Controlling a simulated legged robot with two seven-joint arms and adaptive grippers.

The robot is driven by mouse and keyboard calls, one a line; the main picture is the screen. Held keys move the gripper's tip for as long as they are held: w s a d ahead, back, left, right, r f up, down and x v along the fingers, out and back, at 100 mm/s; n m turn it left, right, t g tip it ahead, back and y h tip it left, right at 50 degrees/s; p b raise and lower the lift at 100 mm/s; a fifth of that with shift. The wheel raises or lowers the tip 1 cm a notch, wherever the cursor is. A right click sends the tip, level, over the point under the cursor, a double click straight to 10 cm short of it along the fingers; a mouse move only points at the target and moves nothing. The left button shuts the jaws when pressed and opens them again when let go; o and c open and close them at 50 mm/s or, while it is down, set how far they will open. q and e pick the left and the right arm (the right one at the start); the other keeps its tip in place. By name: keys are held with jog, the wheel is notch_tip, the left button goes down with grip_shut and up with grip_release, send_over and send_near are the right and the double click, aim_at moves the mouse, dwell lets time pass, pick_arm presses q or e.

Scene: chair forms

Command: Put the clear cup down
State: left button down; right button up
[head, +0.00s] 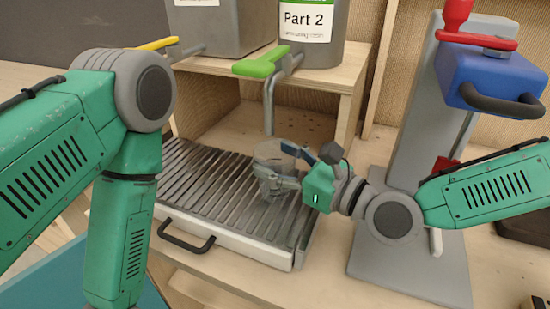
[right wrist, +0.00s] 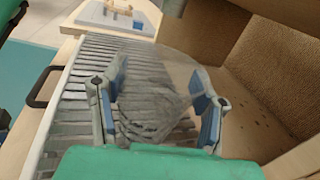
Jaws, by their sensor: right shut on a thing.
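The clear cup (head: 270,160) is see-through and stands roughly upright under the spout with the green lever, over the grey slatted drip tray (head: 200,180). My right gripper (head: 286,172) comes from the right and is shut around the cup's side. In the right wrist view the blue-padded fingers of my right gripper (right wrist: 160,95) sit either side of the clear cup (right wrist: 155,75), with the slats showing through it. I cannot tell whether the cup's base touches the slats. My left arm runs down the left of the head view; its gripper is out of the frame.
The green lever tap (head: 262,64) and a yellow-lever tap (head: 152,44) hang from grey containers, one labelled Part 2 (head: 305,22), on a wooden shelf. A blue-headed press (head: 490,80) stands at the right. Slats left of the cup are clear.

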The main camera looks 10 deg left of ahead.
jog(key=shift+d, duration=0.1)
jog(key=shift+s+a+f, duration=0.1)
jog(key=shift+a, duration=0.25)
jog(key=o, duration=0.5)
jog(key=shift+a, duration=0.35)
jog(key=shift+o, duration=1.4)
jog(key=shift+a+f, duration=0.1)
jog(key=shift+a, duration=0.35)
jog(key=shift+d, duration=0.3)
jog(key=v, duration=1.2)
jog(key=shift+d, duration=0.4)
jog(key=shift+a, duration=0.15)
